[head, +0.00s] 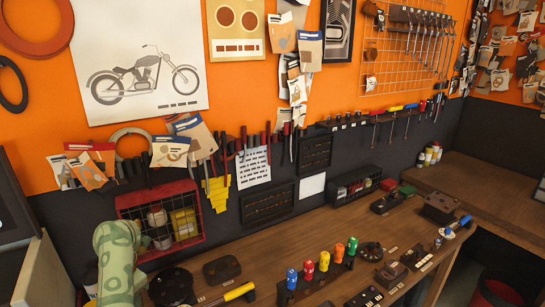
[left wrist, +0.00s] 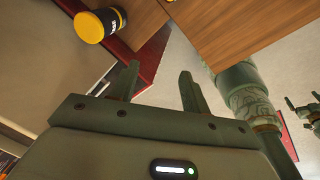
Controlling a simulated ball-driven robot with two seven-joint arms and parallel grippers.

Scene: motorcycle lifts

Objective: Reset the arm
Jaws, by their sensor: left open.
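My left gripper (left wrist: 157,85) shows in the left wrist view with its two fingers apart and nothing between them. Behind the fingers lie a pale floor and the edges of wooden furniture. In the head view a green patterned link of my left arm (head: 117,262) rises at the lower left, in front of the workbench; the gripper itself does not show there.
The wooden workbench (head: 255,262) holds a red crate (head: 127,207), colored-top items (head: 324,261) and several tools. An orange wall (head: 160,18) stands behind. In the left wrist view a yellow-and-black container (left wrist: 90,27) is near the top left.

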